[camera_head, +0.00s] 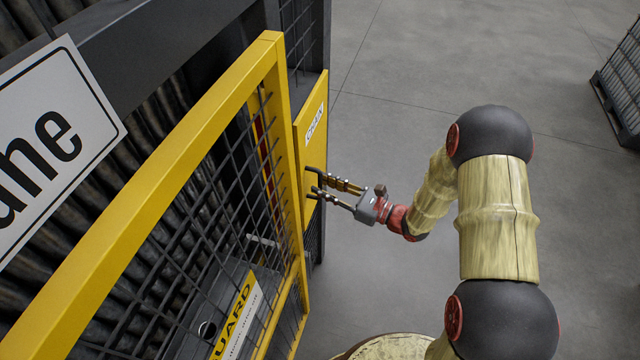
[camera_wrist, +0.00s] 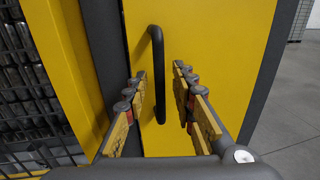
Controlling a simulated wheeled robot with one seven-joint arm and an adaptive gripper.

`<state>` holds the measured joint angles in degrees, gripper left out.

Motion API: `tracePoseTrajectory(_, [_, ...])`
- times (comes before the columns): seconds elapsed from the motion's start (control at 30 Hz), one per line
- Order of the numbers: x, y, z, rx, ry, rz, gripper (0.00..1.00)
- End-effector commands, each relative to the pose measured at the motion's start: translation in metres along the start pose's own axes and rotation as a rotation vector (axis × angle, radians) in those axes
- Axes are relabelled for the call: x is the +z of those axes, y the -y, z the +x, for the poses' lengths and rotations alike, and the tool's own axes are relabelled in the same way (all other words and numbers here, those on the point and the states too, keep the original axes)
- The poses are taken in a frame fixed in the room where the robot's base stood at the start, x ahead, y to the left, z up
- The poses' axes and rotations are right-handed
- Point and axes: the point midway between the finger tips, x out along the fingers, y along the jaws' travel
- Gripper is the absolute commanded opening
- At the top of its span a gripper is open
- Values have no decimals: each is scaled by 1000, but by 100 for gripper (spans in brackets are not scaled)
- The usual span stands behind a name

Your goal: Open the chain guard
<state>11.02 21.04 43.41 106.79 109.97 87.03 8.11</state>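The chain guard seems to be the yellow panel (camera_head: 311,100) with a small white label, beside a yellow mesh frame. It appears closed. Its yellow face (camera_wrist: 215,40) fills much of the wrist view. A black bar handle (camera_wrist: 157,70) stands upright on it; it also shows in the head view (camera_head: 311,173), partly behind the fingertips. My gripper (camera_head: 328,186) is open at the handle, coming from the right. In the wrist view the fingers (camera_wrist: 159,72) lie on either side of the handle, with a visible gap on each side.
The yellow mesh frame (camera_head: 170,175) runs along the left. Behind it is a dark box with a yellow GUARD sign (camera_head: 238,312). A large white sign (camera_head: 55,135) is at far left. The grey floor (camera_head: 400,70) is clear; a dark rack (camera_head: 622,85) stands at far right.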

Motion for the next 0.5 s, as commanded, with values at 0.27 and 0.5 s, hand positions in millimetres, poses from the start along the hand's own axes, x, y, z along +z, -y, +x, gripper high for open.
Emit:
tracePoseTrajectory(0.27, [0, 0, 15, 0, -1, 1, 26])
tracePoseTrajectory(0.5, [0, 0, 15, 0, -1, 0, 23])
